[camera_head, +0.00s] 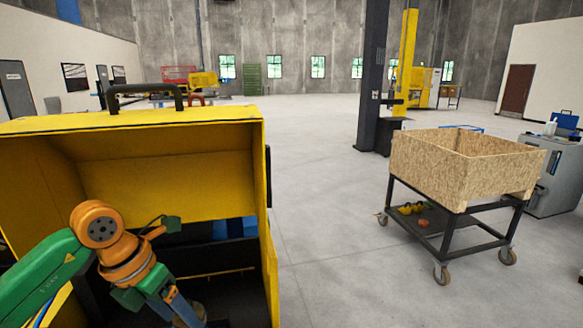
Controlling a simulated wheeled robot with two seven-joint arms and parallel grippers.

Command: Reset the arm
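My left arm, green and orange, comes in from the lower left and reaches into the open front of a yellow machine housing (190,180). My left gripper (188,312) points down at the bottom of the view, inside the housing's dark lower part. Its fingertips are small and partly cut off by the bottom edge, so I cannot tell whether it is open or holds anything. My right arm and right gripper are not in view. I cannot make out a copper tube.
The housing's right side wall (268,265) stands close to the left arm, and its top has a black handle (145,92). A wooden box (465,165) sits on a wheeled black cart at right. A grey cabinet (553,180) stands behind it. The floor between housing and cart is clear.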

